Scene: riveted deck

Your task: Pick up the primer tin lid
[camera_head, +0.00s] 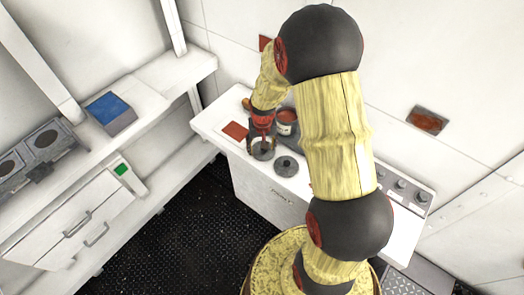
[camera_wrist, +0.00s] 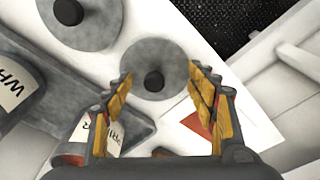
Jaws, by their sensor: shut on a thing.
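The primer tin lid (camera_wrist: 172,66) is a round grey disc with a dark knob; I see no lettering on it. My gripper (camera_wrist: 158,82) is shut on it, one fingertip at each side of its rim. In the head view my gripper (camera_head: 262,142) is over the left part of the counter, with the lid (camera_head: 262,153) under it. I cannot tell whether the lid touches the counter. A tin marked "PRI..." (camera_wrist: 108,139) is partly hidden behind the left finger. A second, similar grey lid (camera_wrist: 96,30) lies apart; it also shows in the head view (camera_head: 287,167).
A second tin marked "WH..." (camera_wrist: 14,90) stands by a dark tray (camera_wrist: 75,90). A red square (camera_head: 235,131) lies left of my gripper. Stove-like knobs (camera_head: 400,183) line the counter's right. A side bench (camera_head: 160,85) holds a blue-topped box (camera_head: 108,110).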

